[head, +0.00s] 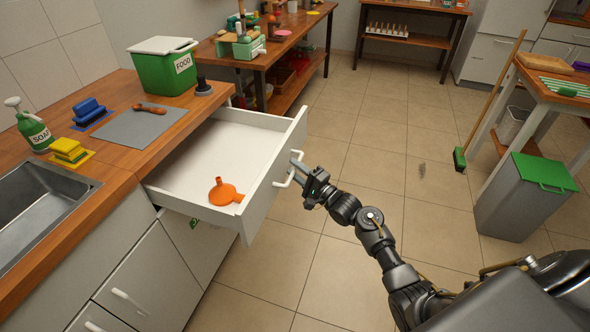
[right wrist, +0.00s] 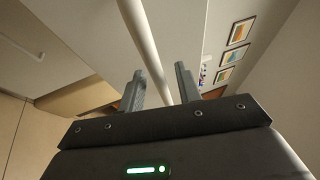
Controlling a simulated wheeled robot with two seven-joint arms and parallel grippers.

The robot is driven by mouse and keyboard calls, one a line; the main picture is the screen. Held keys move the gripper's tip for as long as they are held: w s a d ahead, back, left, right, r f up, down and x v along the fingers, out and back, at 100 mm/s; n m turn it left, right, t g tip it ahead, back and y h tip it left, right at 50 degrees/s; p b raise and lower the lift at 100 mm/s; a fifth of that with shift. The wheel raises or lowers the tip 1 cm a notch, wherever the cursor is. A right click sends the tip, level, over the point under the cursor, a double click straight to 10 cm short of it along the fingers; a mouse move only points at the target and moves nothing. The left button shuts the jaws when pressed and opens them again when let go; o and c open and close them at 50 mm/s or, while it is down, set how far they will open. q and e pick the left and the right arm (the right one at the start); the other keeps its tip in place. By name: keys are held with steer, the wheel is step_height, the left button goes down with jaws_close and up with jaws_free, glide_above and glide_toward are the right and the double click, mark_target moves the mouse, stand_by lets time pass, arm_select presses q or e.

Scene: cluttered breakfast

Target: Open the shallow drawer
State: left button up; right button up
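The shallow white drawer (head: 277,182) is pulled well out from under the wooden counter in the head view. An orange funnel (head: 222,191) lies inside on its pale floor. The drawer's white bar handle (head: 283,184) is on its front and also crosses the right wrist view (right wrist: 143,40). My right gripper (head: 297,168) is at the handle. In the right wrist view its two fingers (right wrist: 160,88) stand apart, with the bar running between them and gaps visible beside it. My left gripper is not in view.
On the counter are a green FOOD bin (head: 163,72), a grey mat (head: 140,127), sponges, a soap bottle (head: 33,128) and a sink (head: 30,205). A grey bin with a green lid (head: 523,200) and a broom (head: 480,110) stand right. The tiled floor between is mostly clear.

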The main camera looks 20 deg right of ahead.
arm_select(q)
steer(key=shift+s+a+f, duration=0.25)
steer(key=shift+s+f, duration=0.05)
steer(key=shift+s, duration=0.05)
arm_select(e)
steer(key=v, duration=1)
steer(key=shift+s, duration=0.2)
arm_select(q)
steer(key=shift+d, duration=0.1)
arm_select(e)
steer(key=shift+f, duration=0.15)
